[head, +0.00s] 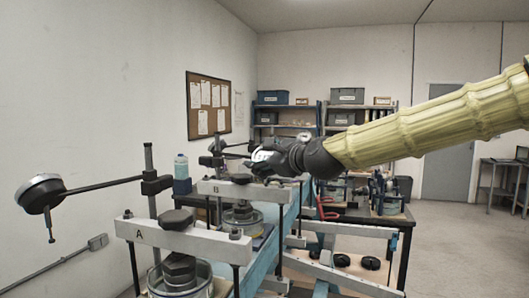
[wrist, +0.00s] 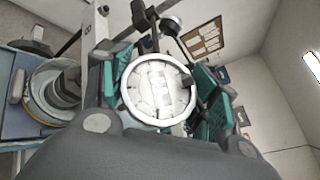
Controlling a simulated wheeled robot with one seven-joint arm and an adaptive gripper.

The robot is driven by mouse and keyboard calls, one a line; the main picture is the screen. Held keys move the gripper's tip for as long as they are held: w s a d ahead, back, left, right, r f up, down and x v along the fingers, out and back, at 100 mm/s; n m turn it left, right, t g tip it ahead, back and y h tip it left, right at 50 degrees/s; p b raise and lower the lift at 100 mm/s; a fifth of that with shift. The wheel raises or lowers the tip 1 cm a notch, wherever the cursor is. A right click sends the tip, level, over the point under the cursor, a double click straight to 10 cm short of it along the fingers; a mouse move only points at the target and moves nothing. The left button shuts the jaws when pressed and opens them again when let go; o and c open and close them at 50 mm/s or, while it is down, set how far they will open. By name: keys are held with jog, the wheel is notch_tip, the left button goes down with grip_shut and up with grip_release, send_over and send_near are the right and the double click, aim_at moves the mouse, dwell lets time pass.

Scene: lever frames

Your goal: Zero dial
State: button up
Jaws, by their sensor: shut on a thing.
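A round dial gauge (wrist: 158,90) with a bright rim and pale face sits between my fingers in the wrist view; its marks are too washed out to read. My gripper (wrist: 165,76) is shut on it, with one teal-padded finger on each side. In the head view my gripper (head: 262,160) reaches in from the right above lever frame B (head: 240,190) and mostly hides this dial. A second dial gauge (head: 42,190) hangs from a rod at the left, beside lever frame A (head: 180,238), apart from my gripper.
A blue bottle (head: 181,168) stands behind frame A. Frame A's dark weight (head: 179,268) sits under its beam. Shelves with boxes (head: 347,96) and a noticeboard (head: 208,105) are at the back. Open floor (head: 465,235) lies to the right.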

jog(key=n+g+p, duration=0.3)
jog(key=n+p, duration=0.1)
jog(key=p, duration=0.1)
jog(key=shift+r+g+y+p, duration=0.3)
jog(key=shift+r+g+y, duration=0.1)
jog(key=shift+o, duration=0.2)
jog(key=n+g+p, duration=0.2)
jog(key=p, duration=0.2)
jog(key=shift+f+n+g+p, duration=0.15)
jog(key=shift+n+g+p, duration=0.15)
jog(key=shift+g+p, duration=0.1)
jog(key=shift+s+f+g+p, duration=0.1)
jog(key=shift+g+p, duration=0.2)
jog(key=shift+p, duration=0.1)
jog(key=shift+f+n, duration=0.3)
jog(key=shift+f, duration=0.05)
jog(key=o, duration=1)
jog(key=shift+r, duration=0.15)
